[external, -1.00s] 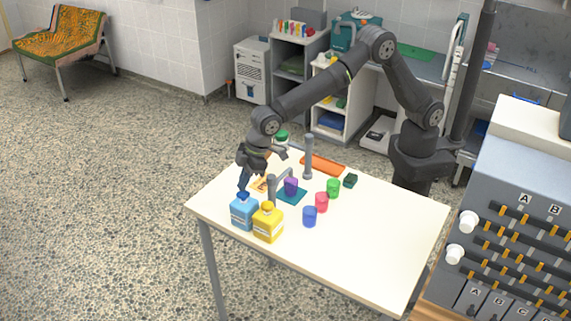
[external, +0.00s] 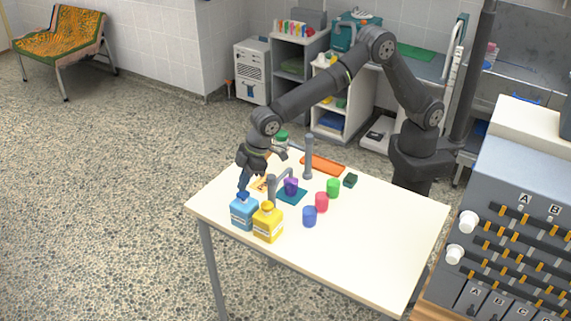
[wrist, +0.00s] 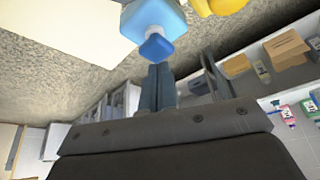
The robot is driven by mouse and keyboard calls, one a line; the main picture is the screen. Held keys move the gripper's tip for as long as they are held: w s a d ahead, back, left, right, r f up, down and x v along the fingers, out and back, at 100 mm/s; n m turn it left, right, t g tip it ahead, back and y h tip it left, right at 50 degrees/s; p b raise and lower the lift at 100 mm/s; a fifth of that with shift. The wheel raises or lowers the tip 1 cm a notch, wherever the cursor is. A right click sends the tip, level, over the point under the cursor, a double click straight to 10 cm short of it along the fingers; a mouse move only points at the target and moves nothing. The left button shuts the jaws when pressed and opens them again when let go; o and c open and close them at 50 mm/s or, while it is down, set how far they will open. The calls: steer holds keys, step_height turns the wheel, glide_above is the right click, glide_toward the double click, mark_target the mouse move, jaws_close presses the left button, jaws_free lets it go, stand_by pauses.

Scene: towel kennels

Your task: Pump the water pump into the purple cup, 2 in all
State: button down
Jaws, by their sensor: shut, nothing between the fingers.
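A blue pump bottle (external: 243,213) stands at the table's left front edge; its label is too small to read, so I cannot confirm it is the water. My gripper (external: 242,188) is shut and empty, pointing down just above its blue pump head. In the wrist view the shut fingers (wrist: 157,72) reach up to the blue pump head (wrist: 156,48) of the bottle (wrist: 153,18); I cannot tell whether they touch it. The purple cup (external: 291,187) stands upright on a teal mat (external: 297,198), beneath a grey spout. What is inside it is hidden.
A yellow pump bottle (external: 267,223) stands close to the right of the blue one. Blue (external: 309,217), red (external: 321,202) and green (external: 333,188) cups stand right of the mat. A grey post (external: 308,157) and orange tray (external: 322,164) are behind. The table's right side is clear.

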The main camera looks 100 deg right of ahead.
steer(key=shift+f, duration=1.3)
steer(key=shift+r, duration=1.35)
